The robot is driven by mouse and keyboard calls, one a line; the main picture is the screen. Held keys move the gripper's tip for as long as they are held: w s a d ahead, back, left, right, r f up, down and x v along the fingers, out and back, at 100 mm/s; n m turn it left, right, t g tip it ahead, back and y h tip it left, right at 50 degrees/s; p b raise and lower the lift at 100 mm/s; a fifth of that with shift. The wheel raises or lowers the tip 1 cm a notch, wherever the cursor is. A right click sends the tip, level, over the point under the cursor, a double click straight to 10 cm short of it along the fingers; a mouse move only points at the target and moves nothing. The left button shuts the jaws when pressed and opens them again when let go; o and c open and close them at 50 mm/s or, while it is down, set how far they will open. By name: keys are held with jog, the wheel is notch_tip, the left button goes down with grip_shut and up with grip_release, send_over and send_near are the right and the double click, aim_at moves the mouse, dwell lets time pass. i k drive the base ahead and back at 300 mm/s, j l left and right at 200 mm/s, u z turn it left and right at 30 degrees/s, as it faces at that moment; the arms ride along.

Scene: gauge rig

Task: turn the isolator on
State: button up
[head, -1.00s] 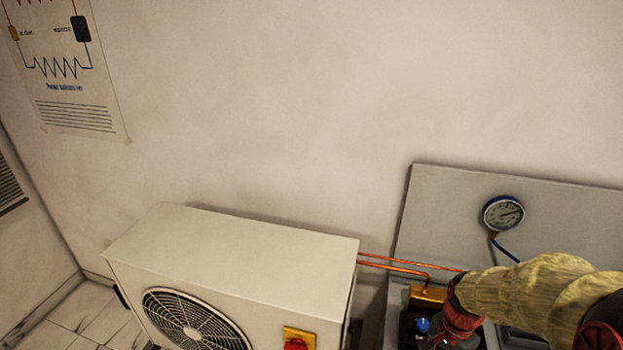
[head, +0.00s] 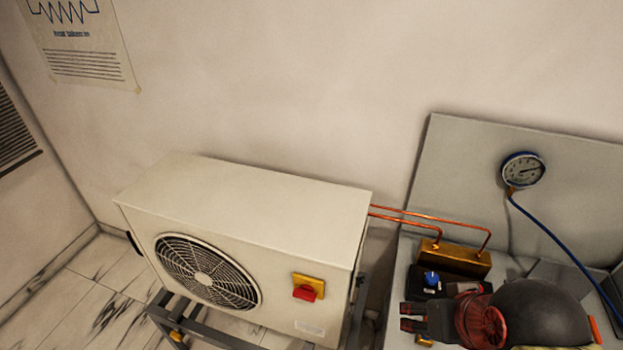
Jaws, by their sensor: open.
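The isolator (head: 306,289) is a red rotary handle on a yellow plate. It sits on the front face of the cream outdoor unit (head: 250,205), right of the fan grille. I cannot tell its on or off position from here. My gripper (head: 402,317) is at the lower right, pointing left, with its dark fingers apart and nothing between them. It is to the right of the isolator, apart from it, over the grey bench. My arm behind it hides part of the bench.
A brass block (head: 455,258) with copper pipes (head: 430,216) and a blue-capped part (head: 431,279) stand near my gripper. A gauge (head: 523,170) with a blue hose hangs on the grey back panel (head: 460,150). The unit's right edge lies between my gripper and the isolator.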

aim_at(306, 293)
jog(key=l+u, duration=0.35)
jog(key=k+l+u, duration=0.1)
jog(key=l+u, duration=0.3)
jog(key=j, duration=0.1)
